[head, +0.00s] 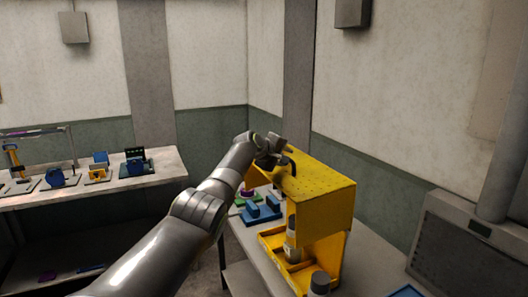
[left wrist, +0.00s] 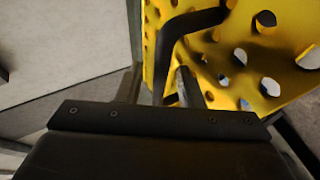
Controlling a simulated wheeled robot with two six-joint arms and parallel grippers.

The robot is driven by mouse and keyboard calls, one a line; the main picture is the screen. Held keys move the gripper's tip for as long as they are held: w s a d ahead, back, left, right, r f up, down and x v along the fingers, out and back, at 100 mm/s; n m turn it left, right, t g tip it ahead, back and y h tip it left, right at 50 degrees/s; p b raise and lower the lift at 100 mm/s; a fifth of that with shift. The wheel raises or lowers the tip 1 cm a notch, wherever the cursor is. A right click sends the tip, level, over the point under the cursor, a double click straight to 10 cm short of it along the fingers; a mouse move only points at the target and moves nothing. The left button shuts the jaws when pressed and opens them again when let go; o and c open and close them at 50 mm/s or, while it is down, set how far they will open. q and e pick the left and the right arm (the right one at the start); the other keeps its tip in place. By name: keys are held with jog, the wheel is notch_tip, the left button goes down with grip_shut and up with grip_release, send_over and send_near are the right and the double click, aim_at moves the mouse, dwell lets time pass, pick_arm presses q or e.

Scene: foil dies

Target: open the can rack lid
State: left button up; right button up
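The yellow can rack (head: 334,249) stands on a grey table at the centre right. Its perforated yellow lid (head: 318,180) lies flat across the top and looks shut. A black bent handle (head: 291,164) rises from the lid's left end. My left gripper (head: 279,150) is at that handle. In the left wrist view its two fingers (left wrist: 158,86) are apart, with the lower part of the handle (left wrist: 166,50) between them; I cannot tell if they touch it. The holed yellow lid (left wrist: 240,55) fills the upper right there. My right gripper is not in view.
A grey-topped can (head: 319,283) stands at the rack's front, and another (head: 291,246) is inside it. Blue blocks (head: 262,211) lie left of the rack. A second table (head: 150,187) with several coloured fixtures is at the left. A grey cabinet (head: 465,250) is at the right.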

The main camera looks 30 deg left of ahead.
pick_arm(q)
jog(key=shift+b+v, duration=0.95)
jog(key=shift+v, duration=1)
jog(key=b+v, duration=0.5)
jog(key=v, duration=0.8)
jog(key=shift+d, duration=0.1)
